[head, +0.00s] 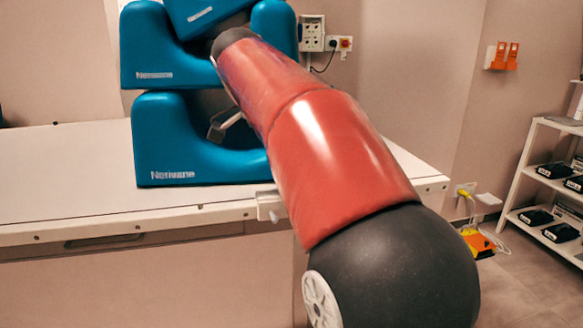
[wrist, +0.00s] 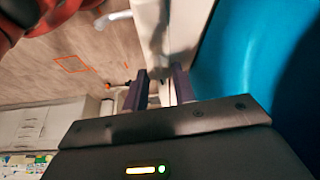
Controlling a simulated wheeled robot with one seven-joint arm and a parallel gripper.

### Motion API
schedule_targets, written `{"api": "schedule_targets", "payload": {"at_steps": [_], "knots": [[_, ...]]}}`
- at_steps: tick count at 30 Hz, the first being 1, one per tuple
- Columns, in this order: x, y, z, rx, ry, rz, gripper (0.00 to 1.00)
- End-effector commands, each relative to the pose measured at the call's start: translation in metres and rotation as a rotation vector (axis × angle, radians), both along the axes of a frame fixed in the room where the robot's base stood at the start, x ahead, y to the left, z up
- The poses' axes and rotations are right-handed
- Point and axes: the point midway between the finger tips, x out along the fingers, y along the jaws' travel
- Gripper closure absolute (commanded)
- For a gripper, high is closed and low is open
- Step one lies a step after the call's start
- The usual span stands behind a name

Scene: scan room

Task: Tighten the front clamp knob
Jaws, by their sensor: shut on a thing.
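My gripper (wrist: 160,88) shows in the wrist view with two dark fingers apart, beside the white table edge and a blue surface. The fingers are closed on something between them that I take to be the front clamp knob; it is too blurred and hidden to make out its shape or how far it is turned. In the head view my red arm hides the gripper. A white block (head: 270,206) sits on the table's front edge, partly behind my arm. The blue Neriwane supports (head: 190,145) stand stacked on the white table (head: 70,175). A small grey metal part (head: 224,124) shows between them.
The left of the tabletop is clear. A wall socket panel (head: 312,33) is behind the supports. A white shelf (head: 530,165) with dark devices stands at the right. A yellow-orange item (head: 480,243) and cables lie on the floor.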

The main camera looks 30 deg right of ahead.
Motion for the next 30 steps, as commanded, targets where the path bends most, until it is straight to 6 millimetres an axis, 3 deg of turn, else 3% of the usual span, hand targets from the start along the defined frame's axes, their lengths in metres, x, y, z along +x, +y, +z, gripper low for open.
{"api": "schedule_targets", "payload": {"at_steps": [9,25,26,30], "knots": [[0.001,0.0,-0.0003,0.001,0.001,-0.117,0.96],[0.0009,-0.0002,-0.0005,0.001,0.001,-0.141,0.96],[0.0009,-0.0001,-0.0005,0.001,0.001,-0.141,0.72],[0.0009,-0.0002,-0.0004,0.001,0.0,-0.141,0.54]]}}
